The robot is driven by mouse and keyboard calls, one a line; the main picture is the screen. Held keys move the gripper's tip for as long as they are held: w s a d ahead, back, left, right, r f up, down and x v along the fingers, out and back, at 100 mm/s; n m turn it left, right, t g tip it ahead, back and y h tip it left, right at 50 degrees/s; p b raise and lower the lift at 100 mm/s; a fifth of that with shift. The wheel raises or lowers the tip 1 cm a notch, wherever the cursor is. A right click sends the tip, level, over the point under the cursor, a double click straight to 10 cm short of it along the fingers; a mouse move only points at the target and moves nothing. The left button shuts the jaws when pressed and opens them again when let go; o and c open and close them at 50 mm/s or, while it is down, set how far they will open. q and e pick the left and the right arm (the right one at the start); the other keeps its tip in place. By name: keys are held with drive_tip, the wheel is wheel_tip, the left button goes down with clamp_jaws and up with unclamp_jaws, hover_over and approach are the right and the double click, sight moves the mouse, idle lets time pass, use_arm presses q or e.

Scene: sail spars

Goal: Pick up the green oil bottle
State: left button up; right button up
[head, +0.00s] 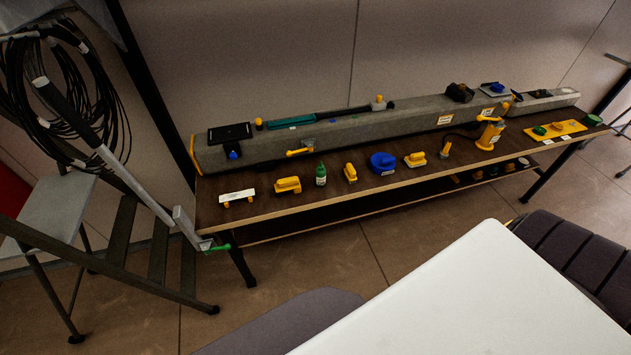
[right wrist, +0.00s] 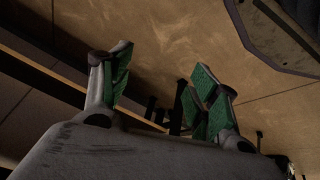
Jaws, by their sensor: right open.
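The green oil bottle (head: 320,174) stands upright on the dark wooden workbench (head: 215,212) in the head view, left of the bench's middle. It is small, with a narrow nozzle on top. A yellow tool stands to its left and another small yellow item to its right. My right gripper (right wrist: 155,95) shows in the right wrist view with green-padded fingers spread apart and nothing between them. The bottle does not show in that view. Neither gripper shows in the head view.
A long grey spar (head: 370,128) lies along the back of the bench. A blue round item (head: 382,162) and several yellow tools share the front edge. A white table (head: 480,300) and dark seats stand in the foreground. A step ladder (head: 120,245) stands at left.

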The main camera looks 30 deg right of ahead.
drive_tip(key=w+d+r+m+t+h+b, duration=0.1)
drive_tip(key=w+r+t+b, duration=0.2)
drive_tip(key=w+r+b, duration=0.55)
drive_tip(key=w+r+m+t+h+b, duration=0.1)
drive_tip(key=w+r+m+t+h, duration=0.3)
drive_tip(key=w, duration=0.9)
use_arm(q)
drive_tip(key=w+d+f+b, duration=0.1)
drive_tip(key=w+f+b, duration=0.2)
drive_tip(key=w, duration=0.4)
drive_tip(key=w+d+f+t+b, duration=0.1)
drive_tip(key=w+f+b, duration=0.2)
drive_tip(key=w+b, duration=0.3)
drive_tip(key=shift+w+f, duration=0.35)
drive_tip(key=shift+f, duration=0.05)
use_arm(e)
drive_tip(key=w+d+r+m+t+h, duration=0.1)
drive_tip(key=d+r, duration=0.3)
drive_tip(key=r, duration=0.8)
drive_tip(key=w+d+r+m+t+h, duration=0.2)
drive_tip(key=w+d+r, duration=0.1)
drive_tip(key=r, duration=1)
drive_tip(key=shift+w+d+r+t+h, duration=0.3)
drive_tip(key=shift+d, duration=0.2)
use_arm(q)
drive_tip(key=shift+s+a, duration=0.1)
use_arm(e)
drive_tip(key=shift+w, duration=0.15)
